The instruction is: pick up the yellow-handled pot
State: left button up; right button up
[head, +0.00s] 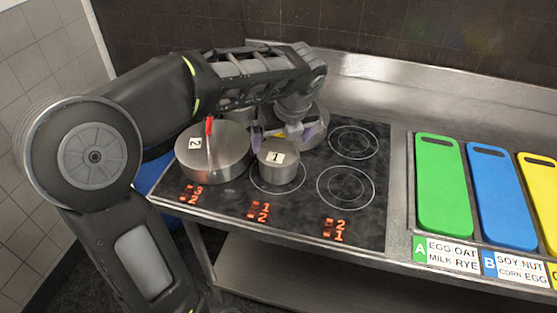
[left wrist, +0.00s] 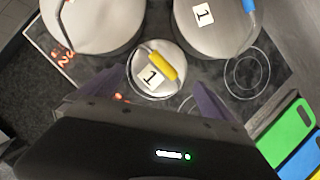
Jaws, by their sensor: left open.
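The yellow-handled pot (left wrist: 141,86) is small, steel and marked 1. In the left wrist view its yellow handle (left wrist: 162,65) lies across its lid, and it sits between and beyond my two purple fingers. In the head view the small pot (head: 279,172) stands upright on the black cooktop, its handle hard to make out. My left gripper (head: 290,134) is open and empty, with its fingers above and just behind the small pot in the head view. I cannot tell whether they touch it. My right gripper is not in view.
A large red-handled pot (head: 226,163) marked 2 stands close on the left. A blue-handled pot (left wrist: 214,35) marked 1 stands behind, partly hidden by my gripper in the head view. The right burners (head: 346,188) are clear. Green (head: 443,190) and blue (head: 502,205) boards lie further right.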

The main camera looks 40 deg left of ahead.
aim_at(279, 152)
pick_arm(q)
jog(key=shift+x, duration=1)
jog(key=shift+f, duration=0.1)
jog(key=x, duration=0.5)
jog(key=shift+p, duration=0.4)
jog(key=shift+c, duration=0.3)
jog(key=c, duration=1.4)
notch_tip(279, 152, up, 10)
jog(key=shift+r, duration=0.1)
